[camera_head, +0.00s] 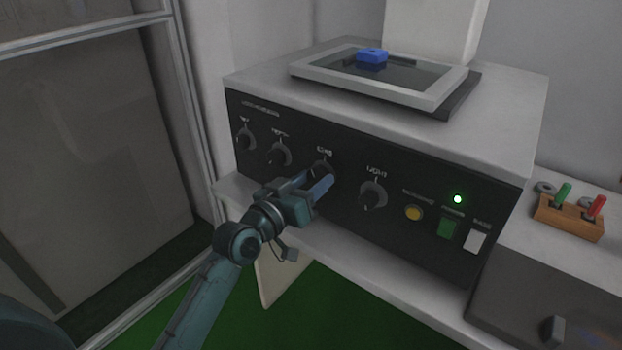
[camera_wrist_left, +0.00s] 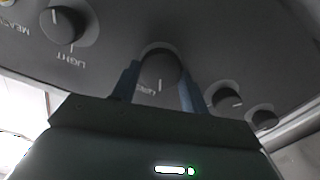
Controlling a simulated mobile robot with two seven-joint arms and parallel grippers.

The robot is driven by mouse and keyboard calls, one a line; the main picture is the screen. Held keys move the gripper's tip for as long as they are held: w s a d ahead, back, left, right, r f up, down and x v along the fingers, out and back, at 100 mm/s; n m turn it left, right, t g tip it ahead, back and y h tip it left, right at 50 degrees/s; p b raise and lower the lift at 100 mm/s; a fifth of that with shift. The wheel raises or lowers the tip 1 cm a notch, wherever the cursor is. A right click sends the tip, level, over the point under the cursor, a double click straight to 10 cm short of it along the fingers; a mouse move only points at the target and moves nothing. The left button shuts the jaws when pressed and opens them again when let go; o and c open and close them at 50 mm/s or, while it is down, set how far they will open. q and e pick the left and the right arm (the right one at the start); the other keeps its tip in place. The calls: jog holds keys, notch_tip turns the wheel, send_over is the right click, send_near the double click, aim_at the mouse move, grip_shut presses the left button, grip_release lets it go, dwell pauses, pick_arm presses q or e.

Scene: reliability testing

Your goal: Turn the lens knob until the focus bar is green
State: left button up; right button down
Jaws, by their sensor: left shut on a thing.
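The lens knob (camera_head: 321,168) is the third of the dark knobs from the left on the black front panel. In the left wrist view the lens knob (camera_wrist_left: 158,68) sits between the two fingers, its white mark pointing down in that picture. My left gripper (camera_head: 318,184) reaches the panel from below; its fingers lie on either side of the knob, shut on it. In the wrist view the fingers of my left gripper (camera_wrist_left: 158,88) flank the knob. I cannot make out a focus bar in either view. My right gripper is not in view.
The light knob (camera_head: 373,194) is just right of the lens knob; two more knobs are left. A blue block (camera_head: 372,55) rests on the framed glass on top.

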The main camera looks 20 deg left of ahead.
pick_arm(q)
jog(key=shift+r+n+p, duration=0.15)
jog(key=shift+n+p, duration=0.45)
jog(key=shift+n, duration=0.1)
jog(key=shift+n+p, duration=0.7)
jog(key=shift+n, duration=0.2)
jog(key=n+p, duration=0.2)
jog(key=n, duration=0.2)
jog(key=shift+a, duration=0.1)
jog(key=shift+f+n+p, duration=0.2)
jog(key=shift+n+p, duration=0.15)
jog(key=shift+n, duration=0.45)
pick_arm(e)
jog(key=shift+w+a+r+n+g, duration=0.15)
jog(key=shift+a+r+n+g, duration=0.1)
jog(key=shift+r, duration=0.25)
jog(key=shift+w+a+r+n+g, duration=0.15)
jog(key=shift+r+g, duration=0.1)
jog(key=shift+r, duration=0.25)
pick_arm(q)
jog(key=shift+n, duration=0.4)
jog(key=o, duration=0.7)
jog(key=shift+o, duration=1.4)
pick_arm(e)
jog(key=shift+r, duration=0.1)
